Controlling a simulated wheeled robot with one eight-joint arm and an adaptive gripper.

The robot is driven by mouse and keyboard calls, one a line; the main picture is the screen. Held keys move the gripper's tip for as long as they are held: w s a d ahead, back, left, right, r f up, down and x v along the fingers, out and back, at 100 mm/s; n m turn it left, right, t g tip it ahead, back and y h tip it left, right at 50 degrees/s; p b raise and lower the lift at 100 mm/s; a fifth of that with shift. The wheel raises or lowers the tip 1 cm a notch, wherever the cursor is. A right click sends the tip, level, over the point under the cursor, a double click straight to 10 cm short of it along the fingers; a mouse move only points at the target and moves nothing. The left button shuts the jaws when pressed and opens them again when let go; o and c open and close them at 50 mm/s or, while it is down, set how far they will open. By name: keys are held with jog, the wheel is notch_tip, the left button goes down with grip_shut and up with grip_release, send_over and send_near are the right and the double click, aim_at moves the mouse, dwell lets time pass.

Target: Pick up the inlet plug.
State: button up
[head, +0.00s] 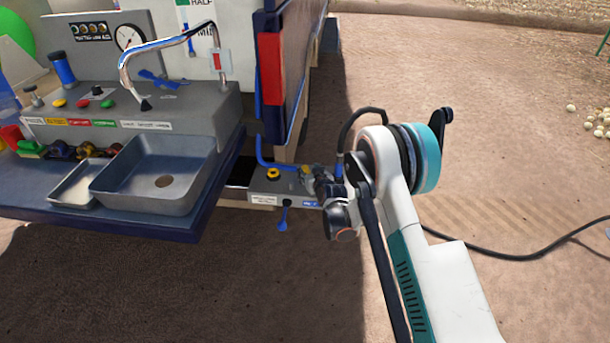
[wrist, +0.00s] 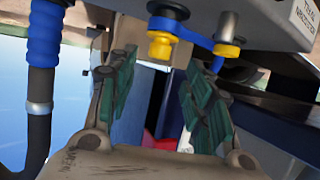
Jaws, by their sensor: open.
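I cannot tell for certain which part is the inlet plug. In the wrist view, a yellow fitting with a dark top (wrist: 165,38) and a second yellow fitting on a grey stem (wrist: 227,46) hang under a grey box, joined by a blue strap (wrist: 190,33). My gripper (wrist: 158,88) is open, with its two green-padded fingers apart and nothing held between them. Both fittings show beyond and above the fingers, apart from them. In the head view my gripper (head: 312,180) is beside the small grey box (head: 262,187), largely hidden by my wrist.
A yellow ring (head: 273,173) sits on the box, and a blue handle (head: 284,213) hangs in front. A blue hose (head: 259,120) runs down to the box. The sink basin (head: 150,185) and blue counter (head: 195,222) are left. A black cable (head: 500,255) crosses open ground at right.

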aim_at(306, 168)
jog(key=b+x, duration=0.2)
jog(key=x, duration=0.2)
jog(key=shift+w+f, duration=0.25)
jog(key=shift+f, duration=0.05)
jog(key=shift+w+a+b, duration=0.1)
jog(key=shift+w+b, duration=0.25)
jog(key=shift+w, duration=0.05)
jog(key=c, duration=0.7)
